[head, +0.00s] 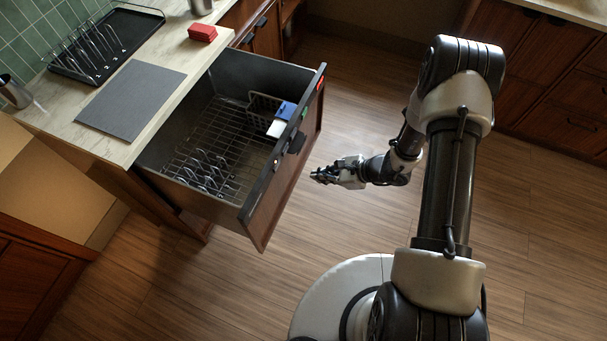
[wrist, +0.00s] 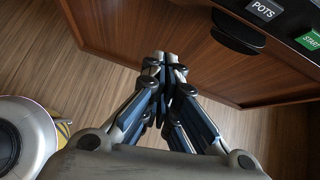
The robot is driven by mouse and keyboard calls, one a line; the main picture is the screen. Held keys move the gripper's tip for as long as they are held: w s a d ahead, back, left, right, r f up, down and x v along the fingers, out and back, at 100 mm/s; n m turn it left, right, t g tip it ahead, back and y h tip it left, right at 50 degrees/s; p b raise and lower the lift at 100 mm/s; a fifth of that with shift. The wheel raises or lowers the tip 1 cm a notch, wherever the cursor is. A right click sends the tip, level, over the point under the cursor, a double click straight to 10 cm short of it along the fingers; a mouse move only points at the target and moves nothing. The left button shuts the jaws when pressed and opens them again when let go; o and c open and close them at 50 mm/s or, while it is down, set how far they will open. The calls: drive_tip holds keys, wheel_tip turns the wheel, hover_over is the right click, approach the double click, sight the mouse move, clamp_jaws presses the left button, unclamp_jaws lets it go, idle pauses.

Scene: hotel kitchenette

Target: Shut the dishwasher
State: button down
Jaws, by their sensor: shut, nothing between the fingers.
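The dishwasher is a drawer (head: 262,190) pulled out from under the counter, with a wooden front panel and a dark top edge. Inside are a wire rack (head: 207,140) with tines and a small basket holding a blue and white item (head: 282,115). My gripper (head: 316,175) is shut and empty, to the right of the drawer front and apart from it. In the wrist view my gripper (wrist: 166,58) points toward the wooden front (wrist: 200,50). A dark handle (wrist: 238,34), a "POTS" label (wrist: 263,9) and a green "START" button (wrist: 309,40) show at upper right.
The counter (head: 150,85) holds a grey mat (head: 131,98), a black dish rack (head: 105,48), a red block (head: 202,32) and metal cups. Wooden cabinets (head: 540,70) stand at the upper right.

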drive_tip(key=m, duration=0.2)
approach(284, 185)
drive_tip(key=shift+t+h, duration=0.3)
drive_tip(key=shift+w+a+f+b, duration=0.1)
drive_tip(key=shift+a+f+b, duration=0.3)
drive_tip(key=shift+a, duration=0.2)
drive_tip(key=shift+w+a+f+b, duration=0.1)
drive_tip(key=shift+a+f+b, duration=0.2)
drive_tip(key=shift+a+b, duration=0.25)
drive_tip(key=shift+w+a+f+b, duration=0.1)
drive_tip(key=shift+a+f+b, duration=0.3)
drive_tip(key=shift+a, duration=0.25)
